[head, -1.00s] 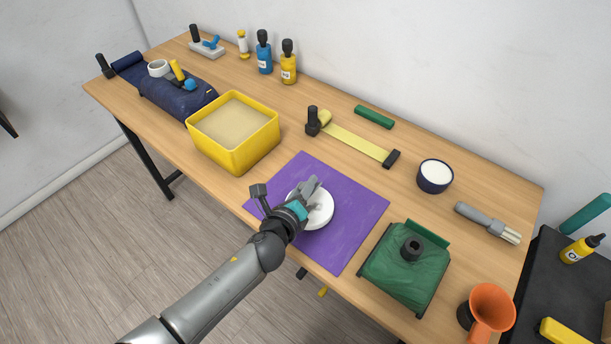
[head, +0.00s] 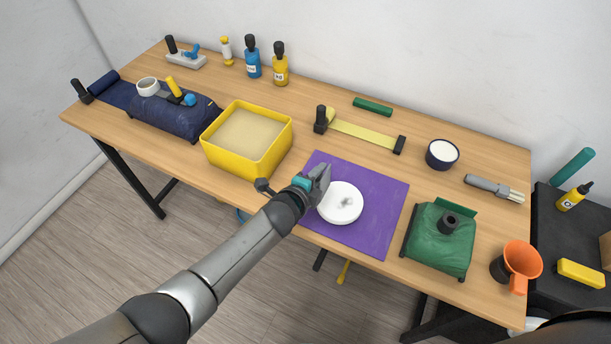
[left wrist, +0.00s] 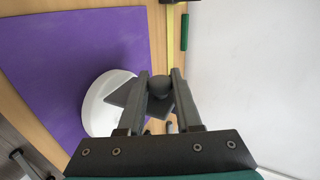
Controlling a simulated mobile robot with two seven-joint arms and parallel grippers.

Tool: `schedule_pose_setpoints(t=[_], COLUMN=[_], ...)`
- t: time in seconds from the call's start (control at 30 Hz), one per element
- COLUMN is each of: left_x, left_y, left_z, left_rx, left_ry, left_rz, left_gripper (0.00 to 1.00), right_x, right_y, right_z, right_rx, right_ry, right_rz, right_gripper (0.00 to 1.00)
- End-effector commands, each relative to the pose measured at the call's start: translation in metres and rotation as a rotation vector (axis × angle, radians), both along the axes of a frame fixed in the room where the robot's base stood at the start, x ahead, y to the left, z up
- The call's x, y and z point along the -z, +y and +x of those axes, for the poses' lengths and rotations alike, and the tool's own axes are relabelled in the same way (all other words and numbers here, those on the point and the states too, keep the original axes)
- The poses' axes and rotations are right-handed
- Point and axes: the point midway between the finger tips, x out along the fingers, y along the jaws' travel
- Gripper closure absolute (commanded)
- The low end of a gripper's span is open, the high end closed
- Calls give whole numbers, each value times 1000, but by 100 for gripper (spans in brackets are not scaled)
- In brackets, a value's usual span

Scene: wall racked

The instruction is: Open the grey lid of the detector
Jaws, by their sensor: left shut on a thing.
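The white round detector (head: 338,213) lies on the purple mat (head: 382,225), with a small light grey patch on its top. My left gripper (head: 323,176) is at the detector's upper left edge in the head view. In the left wrist view my left gripper (left wrist: 159,88) is shut on a grey round knob that appears to belong to the grey lid (left wrist: 125,97), a dark tilted plate. The plate overlaps the white detector (left wrist: 98,110) in that view. Whether the lid still touches the detector is unclear. My right gripper is not in view.
A yellow sand-filled bin (head: 238,165) stands left of the mat. A green bag (head: 440,240) and an orange funnel-like cup (head: 522,262) stand to the right. A yellow strap (head: 362,133) and a dark bowl (head: 442,155) lie behind. Bare mat lies right of the detector.

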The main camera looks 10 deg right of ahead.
Motion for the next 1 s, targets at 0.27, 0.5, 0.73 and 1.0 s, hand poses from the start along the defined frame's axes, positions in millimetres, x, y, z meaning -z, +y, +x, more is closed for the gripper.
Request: schedule_pose_setpoints(t=[0.27, 0.5, 0.73, 1.0], left_x=[4, 5, 5, 5], left_y=[2, 3, 4, 3], left_z=[0, 0, 1, 1], left_rx=[1, -1, -2, -2], left_ry=[71, 89, 90, 90], left_rz=[-93, -119, -120, -120], left_gripper=[100, 100, 100, 51], right_x=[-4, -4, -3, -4], right_y=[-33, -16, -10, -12], right_z=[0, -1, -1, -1], right_rx=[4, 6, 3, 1], right_ry=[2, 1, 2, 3], right_rz=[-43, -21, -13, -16], right_gripper=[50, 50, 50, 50])
